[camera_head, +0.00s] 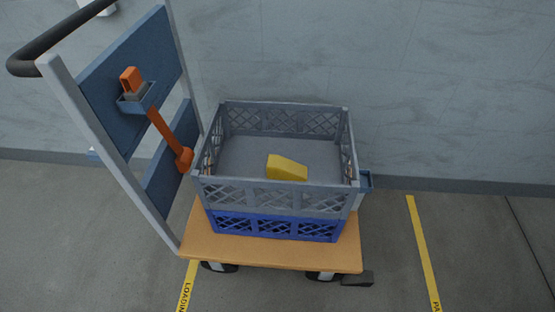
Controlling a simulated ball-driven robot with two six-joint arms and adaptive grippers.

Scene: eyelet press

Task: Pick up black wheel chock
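A dark, flat block that looks like the black wheel chock (357,279) lies on the floor at the lower right of the cart. It sits right beside the cart's front right wheel (321,276), partly under the platform edge. I cannot tell whether it touches the wheel. Neither of my grippers shows in the head view.
The cart has a wooden platform (270,254) and a tall blue-panelled handle frame (113,138) holding an orange tool (164,128). A grey crate (274,193) stacked on a blue crate (272,225) holds a yellow wedge (286,168). Floor to the right is clear.

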